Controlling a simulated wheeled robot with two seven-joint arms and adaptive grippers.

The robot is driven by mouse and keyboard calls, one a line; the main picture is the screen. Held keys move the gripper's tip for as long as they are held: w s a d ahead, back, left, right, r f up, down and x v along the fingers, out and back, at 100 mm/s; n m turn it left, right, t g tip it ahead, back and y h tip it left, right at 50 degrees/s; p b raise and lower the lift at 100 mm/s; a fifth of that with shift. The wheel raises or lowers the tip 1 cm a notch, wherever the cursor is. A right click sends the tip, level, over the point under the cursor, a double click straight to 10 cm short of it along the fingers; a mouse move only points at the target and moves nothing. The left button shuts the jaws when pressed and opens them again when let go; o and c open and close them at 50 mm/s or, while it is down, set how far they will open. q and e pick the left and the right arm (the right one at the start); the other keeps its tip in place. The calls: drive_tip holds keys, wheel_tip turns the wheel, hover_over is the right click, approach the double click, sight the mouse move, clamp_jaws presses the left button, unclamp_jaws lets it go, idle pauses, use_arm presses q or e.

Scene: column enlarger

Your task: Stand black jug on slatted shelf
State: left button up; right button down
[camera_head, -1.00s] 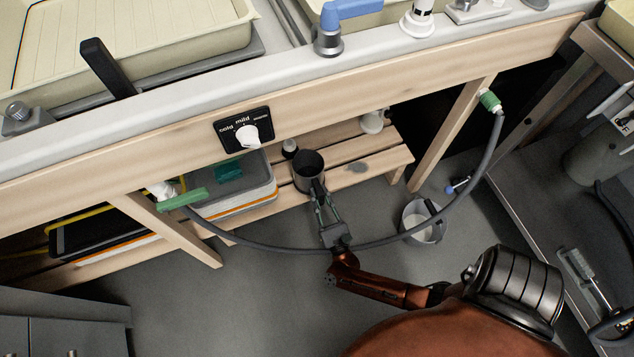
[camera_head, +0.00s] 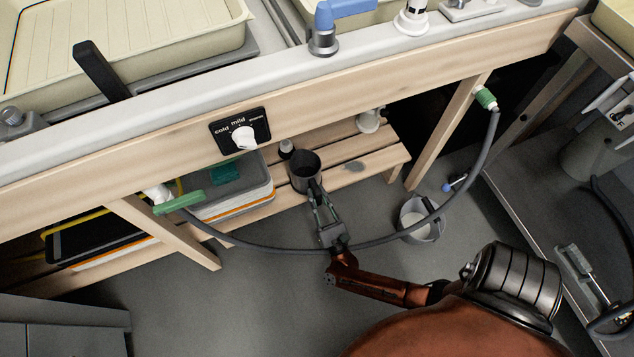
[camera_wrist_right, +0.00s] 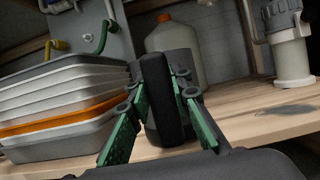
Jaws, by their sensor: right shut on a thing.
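The black jug (camera_head: 304,168) is upright at the slatted shelf (camera_head: 365,168) under the sink bench, next to the stacked trays. My right gripper (camera_head: 318,197) is shut on the jug's handle, on the near side of the jug. In the right wrist view, the green-padded fingers (camera_wrist_right: 165,110) sit on both sides of the dark handle (camera_wrist_right: 158,95), which hides most of the jug body. The shelf boards (camera_wrist_right: 235,118) show at the jug's sides. I cannot tell whether the jug's base touches the boards. My left gripper is not in view.
Stacked trays (camera_head: 235,190) stand left of the jug. A pale bottle (camera_wrist_right: 178,42) stands behind it, and a white fitting (camera_head: 370,120) is at the right. A grey hose (camera_head: 270,249) loops across near my right wrist. A bucket (camera_head: 420,217) stands on the floor.

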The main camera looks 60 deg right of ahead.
drive_tip(key=shift+f, duration=0.6)
idle(0.8)
drive_tip(key=c, duration=1.7)
unclamp_jaws()
drive_tip(key=shift+s, duration=0.1)
drive_tip(key=shift+v, duration=3.95)
drive_tip(key=shift+f, duration=0.1)
drive_tip(key=v, duration=0.7)
drive_tip(key=shift+s+a, duration=0.15)
drive_tip(key=shift+s, duration=0.1)
